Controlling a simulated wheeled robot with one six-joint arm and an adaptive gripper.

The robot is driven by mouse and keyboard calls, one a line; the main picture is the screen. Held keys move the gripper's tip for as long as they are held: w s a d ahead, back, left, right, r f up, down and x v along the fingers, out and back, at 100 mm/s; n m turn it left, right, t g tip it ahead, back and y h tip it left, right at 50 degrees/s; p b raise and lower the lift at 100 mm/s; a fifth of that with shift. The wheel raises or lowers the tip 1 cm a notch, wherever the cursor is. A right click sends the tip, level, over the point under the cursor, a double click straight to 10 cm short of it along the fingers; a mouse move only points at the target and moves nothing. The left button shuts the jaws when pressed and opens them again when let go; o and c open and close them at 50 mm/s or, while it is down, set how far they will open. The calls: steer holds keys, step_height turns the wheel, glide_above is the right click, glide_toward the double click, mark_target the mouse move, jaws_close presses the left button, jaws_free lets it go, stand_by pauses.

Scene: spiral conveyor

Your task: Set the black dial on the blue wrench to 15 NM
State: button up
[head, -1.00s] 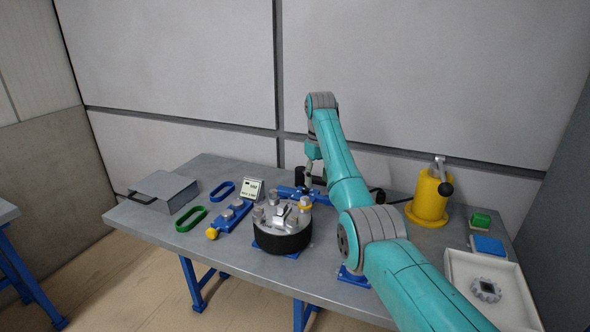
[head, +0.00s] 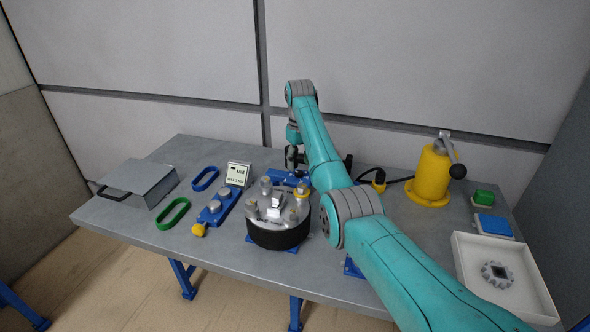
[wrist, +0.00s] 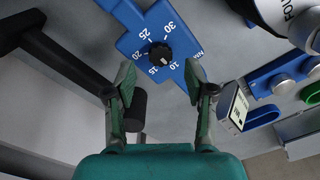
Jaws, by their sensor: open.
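The blue wrench (wrist: 145,40) lies under my gripper in the wrist view, with white numbers 10 to 30 and NM on its face. The black dial (wrist: 160,53) sits amid these numbers. Its exact setting is too small to tell. My gripper (wrist: 160,82) is open and empty, its fingertips apart on either side of the dial's lower side in the picture. In the head view, the wrench (head: 290,177) lies at the back of the table behind the round fixture, partly hidden by my arm. My gripper (head: 296,158) is over it there, and the dial is hidden.
The round fixture (head: 278,232) with upright posts stands in front of the wrench. A small display (head: 238,174) and a blue block with a yellow knob (head: 216,210) are to its left. A yellow cylinder (head: 430,177) and a white tray (head: 468,285) stand on the right.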

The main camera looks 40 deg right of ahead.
mark_target(299, 172)
steer(key=shift+f, duration=1.65)
jaws_close()
